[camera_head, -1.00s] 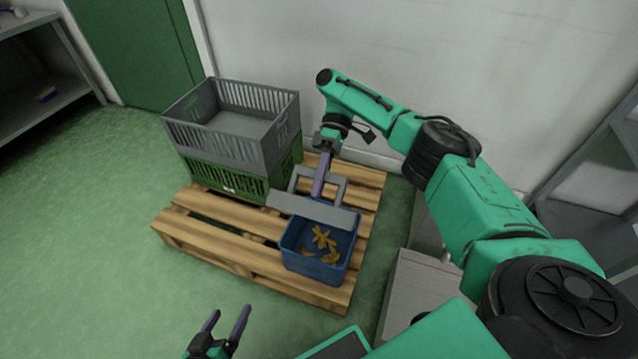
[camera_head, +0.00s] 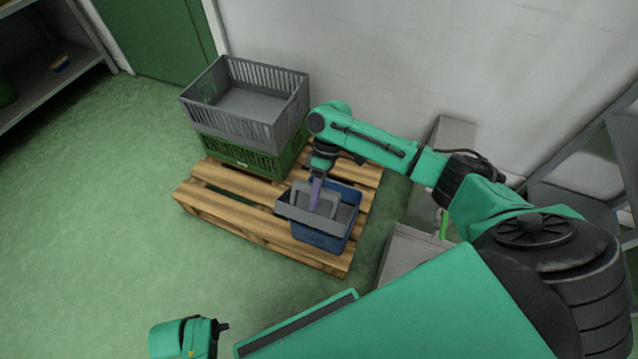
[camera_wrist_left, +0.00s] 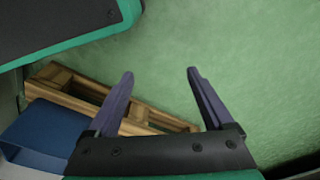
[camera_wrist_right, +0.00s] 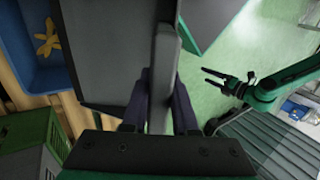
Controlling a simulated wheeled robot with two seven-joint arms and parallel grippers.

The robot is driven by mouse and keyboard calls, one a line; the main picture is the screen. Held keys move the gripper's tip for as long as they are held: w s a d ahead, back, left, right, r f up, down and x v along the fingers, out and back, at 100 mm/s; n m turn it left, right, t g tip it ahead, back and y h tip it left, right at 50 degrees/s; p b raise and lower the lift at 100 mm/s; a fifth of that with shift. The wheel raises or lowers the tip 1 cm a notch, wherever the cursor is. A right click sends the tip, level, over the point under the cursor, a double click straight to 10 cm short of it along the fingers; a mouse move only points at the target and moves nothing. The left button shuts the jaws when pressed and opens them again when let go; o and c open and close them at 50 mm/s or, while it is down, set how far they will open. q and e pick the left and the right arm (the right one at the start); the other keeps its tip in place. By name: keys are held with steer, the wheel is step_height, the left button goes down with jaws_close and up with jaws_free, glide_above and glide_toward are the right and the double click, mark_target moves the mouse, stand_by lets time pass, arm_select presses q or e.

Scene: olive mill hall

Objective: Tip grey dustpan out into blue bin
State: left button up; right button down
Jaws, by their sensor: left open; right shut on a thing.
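The blue bin (camera_head: 322,240) stands upright on the pallet. My right gripper (camera_head: 316,188) is shut on the handle of the grey dustpan (camera_head: 298,213), which is over the bin and hides much of its inside. I see no scraps on the pan. In the right wrist view the fingers (camera_wrist_right: 160,108) clasp the grey handle (camera_wrist_right: 162,75). Yellow-brown scraps (camera_wrist_right: 47,38) lie in the blue bin (camera_wrist_right: 22,45) there.
A grey slatted crate (camera_head: 235,130) sits on a green crate (camera_head: 285,160) on the wooden pallet (camera_head: 235,217), left of the bin. A wall is behind. Shelving (camera_head: 60,80) stands at the far left. The green floor (camera_head: 100,210) at left is clear.

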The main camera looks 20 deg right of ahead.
mark_target(310, 221)
steer(key=shift+s+a+f+t+h+b, duration=0.7)
steer(key=shift+s+a+f+h+b, duration=0.15)
steer(key=shift+f, duration=0.2)
arm_select(q)
step_height(310, 221, up, 11)
steer(key=w+d+b, duration=0.1)
steer(key=d+b, duration=0.1)
steer(key=b, duration=0.2)
arm_select(e)
steer(key=shift+s+a+f+t+h, duration=0.35)
steer(key=shift+a+f+h, duration=0.05)
steer(key=shift+f, duration=0.2)
steer(key=shift+s+a+f+t+h, duration=0.35)
steer(key=shift+a+f, duration=0.05)
steer(key=shift+f, duration=0.15)
steer(key=r+p, duration=0.1)
steer(key=p, duration=0.2)
steer(key=s+a+r+t+h+p, duration=0.1)
steer(key=p, duration=0.3)
steer(key=shift+a+r, duration=0.1)
steer(key=shift+r, duration=0.25)
arm_select(q)
steer(key=s+a+f, duration=0.1)
steer(key=s+f, duration=0.1)
steer(key=f, duration=0.5)
steer(key=s+a+f, duration=0.1)
steer(key=a+f, duration=0.1)
steer(key=f, duration=0.5)
steer(key=shift+s+a+f, duration=0.15)
steer(key=shift+s+f, duration=0.25)
